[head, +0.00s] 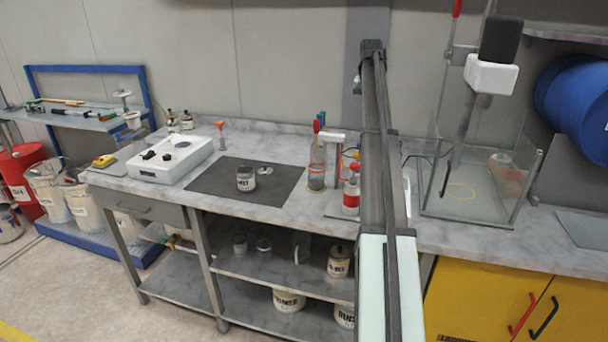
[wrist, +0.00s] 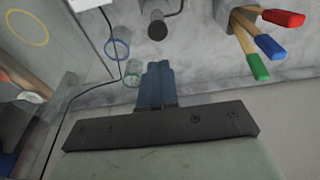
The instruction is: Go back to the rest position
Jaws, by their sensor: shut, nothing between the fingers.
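My gripper (wrist: 158,66) shows in the wrist view as two blue fingers close together in front of a dark bar, shut with nothing between them. It is above the grey marbled worktop, which lies behind the fingers in that view. In the head view my arm rises through the right of centre in front of the bench, and I cannot make out the fingers there. The task names no other object.
Tools with red, blue and green tips (wrist: 268,45) stand close by at the wrist view's upper right. The worktop (head: 290,212) holds a white instrument (head: 170,158), a can on a dark mat (head: 215,182), a red-capped bottle (head: 351,190) and a glass tank (head: 468,205) right of my arm.

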